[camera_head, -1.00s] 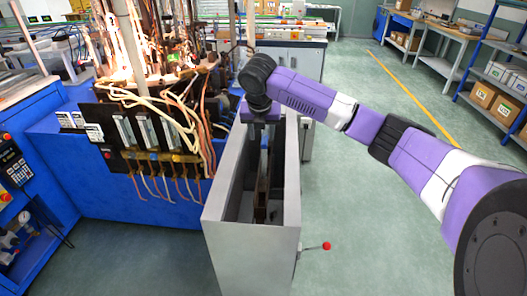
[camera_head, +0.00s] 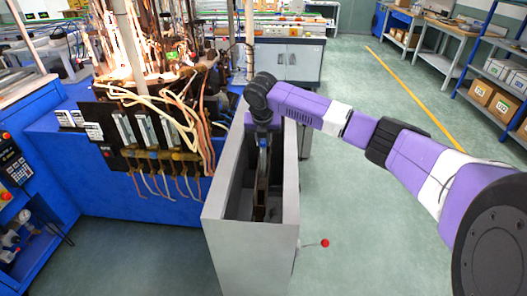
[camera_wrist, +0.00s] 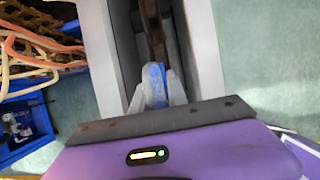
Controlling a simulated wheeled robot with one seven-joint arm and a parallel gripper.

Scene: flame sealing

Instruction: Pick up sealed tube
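My gripper (camera_head: 263,150) points down into the long open grey box (camera_head: 250,232), over its far half. In the wrist view my gripper (camera_wrist: 157,78) shows two grey fingers near each other, with a blue strip between or on them. Whether they hold anything is not clear. A dark brown metal rail (camera_wrist: 152,25) runs along the inside of the box just ahead of the fingertips. It also shows in the head view (camera_head: 260,207). I cannot make out a sealed tube in either view; it may be hidden inside the box or behind the gripper.
The blue machine (camera_head: 110,185) with bright flames and hanging hoses stands close on the left of the box. A small lever with a red knob (camera_head: 325,243) sticks out on the right. The green floor (camera_head: 370,200) to the right is open, with shelves beyond.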

